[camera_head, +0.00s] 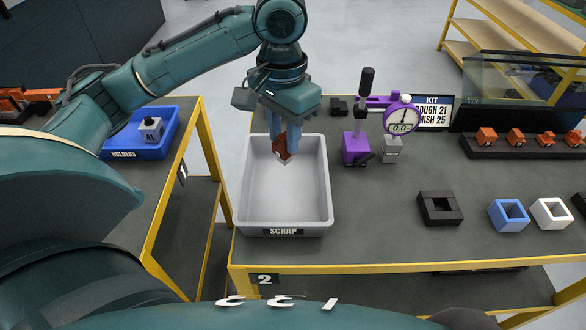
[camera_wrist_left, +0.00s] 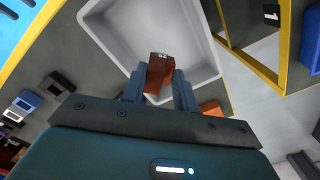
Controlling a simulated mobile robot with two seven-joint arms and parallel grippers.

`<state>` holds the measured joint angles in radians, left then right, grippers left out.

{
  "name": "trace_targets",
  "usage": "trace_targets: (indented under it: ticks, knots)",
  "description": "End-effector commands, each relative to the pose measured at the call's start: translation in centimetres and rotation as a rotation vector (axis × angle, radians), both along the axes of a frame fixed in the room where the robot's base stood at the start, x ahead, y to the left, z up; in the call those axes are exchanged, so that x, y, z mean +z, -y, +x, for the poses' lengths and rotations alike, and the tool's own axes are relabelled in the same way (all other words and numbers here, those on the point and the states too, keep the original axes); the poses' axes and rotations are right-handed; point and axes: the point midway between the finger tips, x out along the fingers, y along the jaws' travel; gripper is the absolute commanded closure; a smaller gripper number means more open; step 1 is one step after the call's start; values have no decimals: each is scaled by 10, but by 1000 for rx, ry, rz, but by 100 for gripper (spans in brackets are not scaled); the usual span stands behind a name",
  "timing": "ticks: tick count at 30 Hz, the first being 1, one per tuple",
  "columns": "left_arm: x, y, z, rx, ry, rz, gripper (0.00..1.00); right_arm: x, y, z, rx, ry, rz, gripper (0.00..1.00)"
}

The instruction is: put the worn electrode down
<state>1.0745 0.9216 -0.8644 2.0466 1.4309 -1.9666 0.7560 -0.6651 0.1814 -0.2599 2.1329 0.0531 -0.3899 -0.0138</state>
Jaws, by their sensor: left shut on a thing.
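The worn electrode (camera_head: 280,148) is a dull red-brown block with a grey pointed lower end. My left gripper (camera_head: 285,138) is shut on it and holds it over the far part of the grey scrap bin (camera_head: 326,190). In the left wrist view the electrode (camera_wrist_left: 158,78) sits between the two fingers (camera_wrist_left: 158,90), with the bin (camera_wrist_left: 98,24) behind it. The bin's visible floor is bare. I cannot tell exactly how high the electrode is above that floor. My right gripper is not in view.
A purple gauge stand (camera_head: 356,148) with a dial (camera_head: 402,120) stands right of the bin. Orange electrodes sit in a dark rack (camera_head: 490,152) at the back right. Black (camera_head: 440,208), blue (camera_head: 509,214) and white (camera_head: 551,213) square holders stand in front. A blue tray (camera_head: 165,140) lies left.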

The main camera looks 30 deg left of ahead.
Motion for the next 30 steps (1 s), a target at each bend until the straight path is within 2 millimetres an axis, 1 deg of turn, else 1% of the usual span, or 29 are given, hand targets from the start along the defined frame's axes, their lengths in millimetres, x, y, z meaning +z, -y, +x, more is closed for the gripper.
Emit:
trace_targets:
  ticks: [1, 3, 8, 16, 19, 30]
  knots:
    - [-11, 0, -1, 0, -3, 2, 95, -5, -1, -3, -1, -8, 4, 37]
    - [-22, 0, -1, 0, -1, 0, 95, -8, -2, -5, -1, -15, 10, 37]
    - [-36, 0, 0, 0, 1, 0, 95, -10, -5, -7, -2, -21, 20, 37]
    - [-77, 0, -1, -1, 0, 0, 95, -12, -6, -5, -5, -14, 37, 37]
    - [-82, 0, 0, -1, 2, 1, 95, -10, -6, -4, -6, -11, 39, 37]
    - [-84, 0, 0, 0, 2, 0, 95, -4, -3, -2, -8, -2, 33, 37]
